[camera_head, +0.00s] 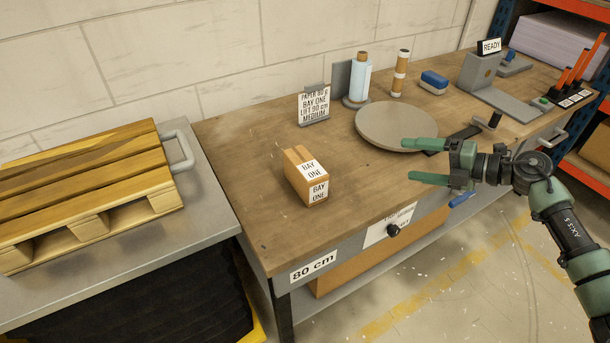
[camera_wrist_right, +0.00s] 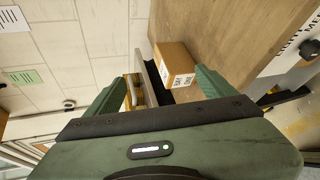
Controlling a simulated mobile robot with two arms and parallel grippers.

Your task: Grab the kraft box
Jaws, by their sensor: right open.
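The kraft box (camera_head: 306,176) stands on the wooden workbench, near its left front corner. It is a small brown box with white "BAY ONE" labels on its top and front. In the right wrist view the box (camera_wrist_right: 174,62) shows ahead, in line with the space between the fingers. My right gripper (camera_head: 412,161) is open and empty, above the bench's front edge, to the right of the box and apart from it. Its two green fingers point left towards the box; they also show in the right wrist view (camera_wrist_right: 160,86). My left gripper is not in view.
The wooden workbench (camera_head: 240,160) has clear room around the box. A wooden pallet (camera_head: 85,180) lies on a grey table at the left.

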